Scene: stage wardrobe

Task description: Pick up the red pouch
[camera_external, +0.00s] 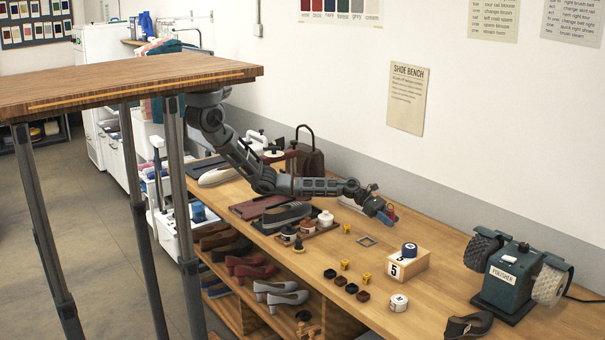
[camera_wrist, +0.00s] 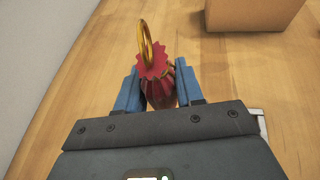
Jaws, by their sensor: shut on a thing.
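The red pouch (camera_wrist: 158,92) has a scalloped top and a gold ring (camera_wrist: 146,45) standing up from it. It sits between the two blue fingers of my gripper (camera_wrist: 160,84), which is shut on it. In the external view my gripper (camera_external: 383,211) is over the back part of the bench near the wall, with a small red bit of the pouch (camera_external: 391,207) showing at its tip. The pouch's lower part is hidden by the fingers and wrist. I cannot tell whether it touches the bench.
A wooden block (camera_external: 411,267) with a blue-topped round tin (camera_external: 409,249) stands in front of my gripper. A polisher (camera_external: 511,278) is at the right. A square frame (camera_external: 366,240) and several small tins and cubes lie nearby. The wall is close behind.

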